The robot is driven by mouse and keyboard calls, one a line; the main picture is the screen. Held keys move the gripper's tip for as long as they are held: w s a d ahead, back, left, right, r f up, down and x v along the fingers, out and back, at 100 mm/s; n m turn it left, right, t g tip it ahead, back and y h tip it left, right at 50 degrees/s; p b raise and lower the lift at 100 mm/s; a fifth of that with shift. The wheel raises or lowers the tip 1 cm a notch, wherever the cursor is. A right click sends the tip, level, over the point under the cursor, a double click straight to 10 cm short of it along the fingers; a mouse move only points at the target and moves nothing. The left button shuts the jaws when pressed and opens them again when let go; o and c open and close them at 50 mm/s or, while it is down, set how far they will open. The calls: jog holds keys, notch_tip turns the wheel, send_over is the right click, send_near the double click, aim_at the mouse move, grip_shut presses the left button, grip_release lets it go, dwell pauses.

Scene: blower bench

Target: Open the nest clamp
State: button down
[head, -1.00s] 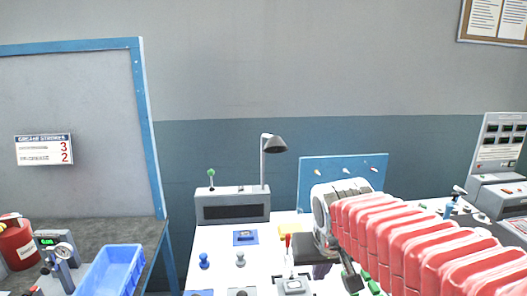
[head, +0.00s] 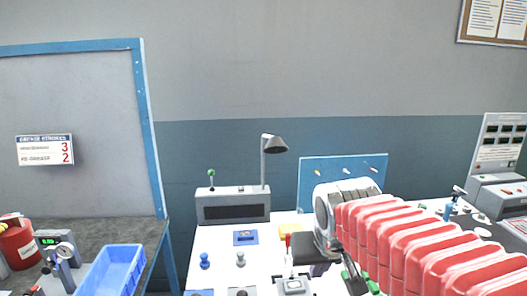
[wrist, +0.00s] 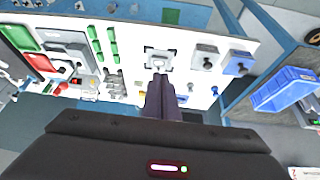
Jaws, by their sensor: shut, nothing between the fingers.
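The nest (wrist: 158,60) is a pale square fixture with a grey block on the white bench; it also shows in the head view (head: 292,286). A thin dark upright stem, which looks like the clamp's lever, stands just behind it in the head view (head: 290,262). Its red top is mostly covered by my arm. My gripper (wrist: 160,78) is shut and empty, its dark fingers together and pointing at the nest's near edge in the wrist view. The fingers hide what lies beneath them, and I cannot tell whether they touch the lever.
A blue pad fixture (wrist: 240,63) and a grey fixture (wrist: 205,57) stand beside the nest. Blue (head: 204,261) and grey (head: 240,259) knobs stand behind them. Green strips (wrist: 112,42) lie on the nest's other side. A grey box with a lamp (head: 232,207) stands at the back.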

jog(key=s+d+f, duration=0.2)
jog(key=s, duration=0.5)
jog(key=s+d+f, duration=0.2)
jog(key=s, duration=0.5)
jog(key=shift+s+d+f+m, duration=0.15)
jog(key=shift+s+d+m, duration=0.05)
jog(key=shift+s+m, duration=0.2)
jog(key=c, duration=2.5)
grip_release()
